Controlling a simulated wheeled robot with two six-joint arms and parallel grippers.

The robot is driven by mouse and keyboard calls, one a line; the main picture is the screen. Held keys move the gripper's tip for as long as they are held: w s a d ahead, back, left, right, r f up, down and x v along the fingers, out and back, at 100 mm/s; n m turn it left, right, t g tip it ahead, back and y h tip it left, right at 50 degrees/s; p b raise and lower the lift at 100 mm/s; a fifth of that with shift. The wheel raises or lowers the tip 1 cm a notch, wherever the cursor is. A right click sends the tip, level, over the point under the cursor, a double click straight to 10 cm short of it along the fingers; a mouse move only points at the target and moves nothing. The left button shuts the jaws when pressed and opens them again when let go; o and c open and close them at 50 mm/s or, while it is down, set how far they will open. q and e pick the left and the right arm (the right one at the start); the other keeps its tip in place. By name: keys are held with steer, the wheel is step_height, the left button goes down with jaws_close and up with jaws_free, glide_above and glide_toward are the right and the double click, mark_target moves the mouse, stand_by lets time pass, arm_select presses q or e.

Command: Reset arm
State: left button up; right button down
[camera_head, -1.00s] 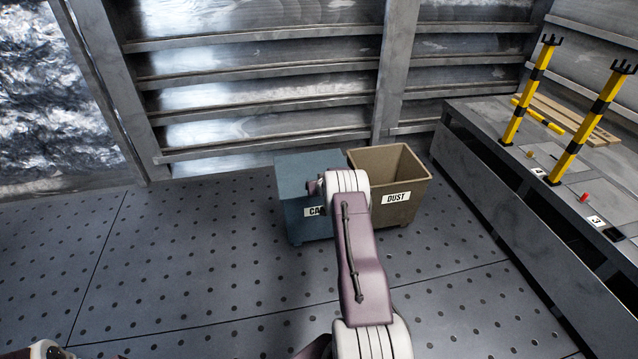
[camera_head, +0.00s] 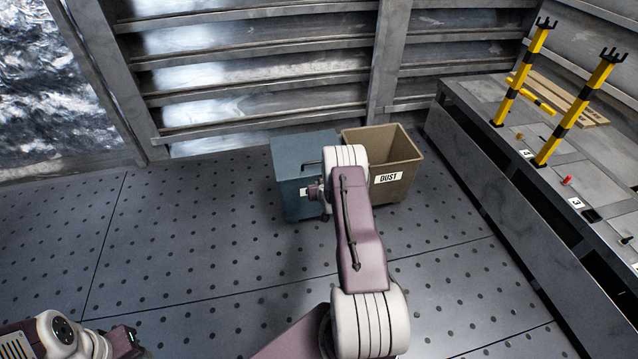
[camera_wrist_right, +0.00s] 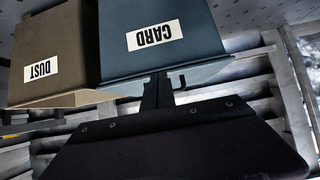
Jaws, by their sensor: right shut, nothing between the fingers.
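My right arm (camera_head: 360,230) reaches forward from the bottom of the head view, in front of the bins. Its gripper fingers are hidden there. In the right wrist view my right gripper (camera_wrist_right: 158,88) is shut and empty, with the blue CARD bin (camera_wrist_right: 160,50) and the brown DUST bin (camera_wrist_right: 55,45) beyond it, their labels upside down. In the head view the blue bin (camera_head: 290,160) is partly covered by my arm, and the brown bin (camera_head: 398,165) stands beside it. Part of my left arm shows at the bottom left; its fingers are not seen.
A long grey bench (camera_head: 470,165) runs along the right, with yellow-black posts (camera_head: 560,125), a wooden pallet (camera_head: 585,112) and small parts on it. A slatted metal wall (camera_head: 250,70) stands behind the bins. The perforated floor (camera_head: 200,230) left of the bins is clear.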

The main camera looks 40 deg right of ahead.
steer(key=w+a+r+n+t, duration=0.2)
steer(key=w+a+r, duration=0.3)
steer(key=w+r, duration=0.3)
steer(key=a+r+n+t+y, duration=0.1)
steer(key=a+r+n+y, duration=0.15)
steer(key=a+r, duration=1.4)
steer(key=s+a+r+g+y, duration=0.1)
steer(key=s+a+g, duration=0.1)
steer(key=s+a, duration=0.45)
steer(key=s+a+g+y, duration=0.1)
steer(key=s+a+g, duration=0.2)
steer(key=s, duration=0.7)
steer(key=s+f+g, duration=0.3)
steer(key=s+f, duration=0.1)
steer(key=s, duration=0.5)
steer(key=s+f+g, duration=0.3)
steer(key=s+f, duration=0.1)
steer(key=s, duration=0.5)
step_height(320, 180, up, 37)
steer(key=p, duration=3.6)
steer(key=shift+s+f+n+g, duration=0.2)
steer(key=shift+n+g, duration=0.1)
steer(key=shift+n, duration=0.05)
